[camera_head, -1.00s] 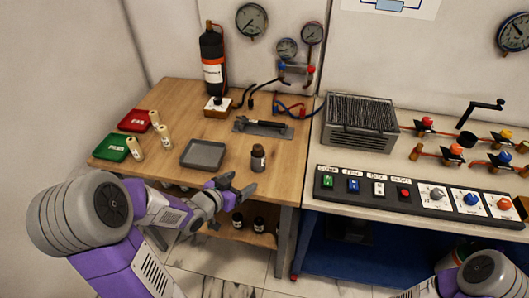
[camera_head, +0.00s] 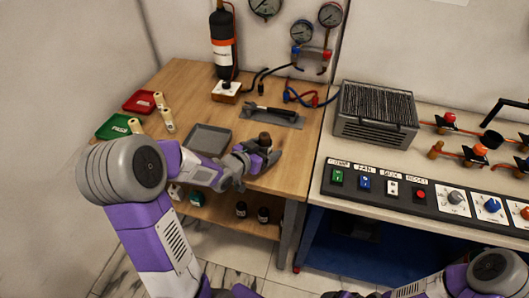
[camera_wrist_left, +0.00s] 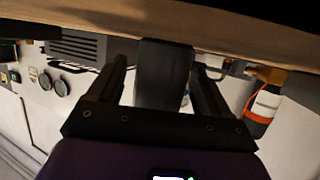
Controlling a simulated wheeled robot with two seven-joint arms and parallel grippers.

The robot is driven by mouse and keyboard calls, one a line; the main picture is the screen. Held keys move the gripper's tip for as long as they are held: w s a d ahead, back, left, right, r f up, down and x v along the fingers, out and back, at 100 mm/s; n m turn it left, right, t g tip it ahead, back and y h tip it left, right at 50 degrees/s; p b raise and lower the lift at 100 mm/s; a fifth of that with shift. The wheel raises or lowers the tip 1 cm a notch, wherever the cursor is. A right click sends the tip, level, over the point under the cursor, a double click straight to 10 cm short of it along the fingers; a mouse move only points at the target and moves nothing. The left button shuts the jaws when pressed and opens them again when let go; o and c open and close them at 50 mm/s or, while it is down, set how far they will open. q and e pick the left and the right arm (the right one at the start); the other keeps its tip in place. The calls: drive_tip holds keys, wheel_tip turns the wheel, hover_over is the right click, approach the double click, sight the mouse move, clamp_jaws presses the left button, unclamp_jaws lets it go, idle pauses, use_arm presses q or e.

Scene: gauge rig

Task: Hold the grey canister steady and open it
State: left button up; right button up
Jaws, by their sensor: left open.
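The canister (camera_head: 265,140) is a small dark upright cylinder with a dark cap, near the front right of the wooden table. My left gripper (camera_head: 264,157) is at the canister, with its fingers on both sides and hiding most of the body. In the left wrist view the canister (camera_wrist_left: 164,75) is a dark grey cylinder between the two open fingers; I cannot see firm contact. My right arm enters at the bottom right of the head view, and its gripper is not in view.
A grey tray (camera_head: 208,139) lies left of the canister. A dark tool on a grey mat (camera_head: 280,117) lies behind it. Green (camera_head: 118,127) and red (camera_head: 139,101) trays and cream cylinders stand at left. A black bottle (camera_head: 223,50) stands at the back. A control panel (camera_head: 405,193) is right.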

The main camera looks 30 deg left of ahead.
sight(264, 135)
use_arm(q)
drive_tip(key=c, duration=1.2)
wheel_tip(264, 135, up, 10)
drive_tip(key=p, duration=0.4)
drive_tip(key=shift+r+p, duration=0.15)
drive_tip(key=shift+p, duration=0.25)
drive_tip(key=o, duration=0.6)
clamp_jaws()
drive_tip(key=w+d+f+n+y+p, duration=0.1)
drive_tip(key=w+d, duration=0.3)
drive_tip(key=d, duration=0.8)
drive_tip(key=shift+d+f+n+y+p, duration=0.25)
drive_tip(key=shift+f+n+y+p, duration=0.15)
drive_tip(key=shift+f+y, duration=0.25)
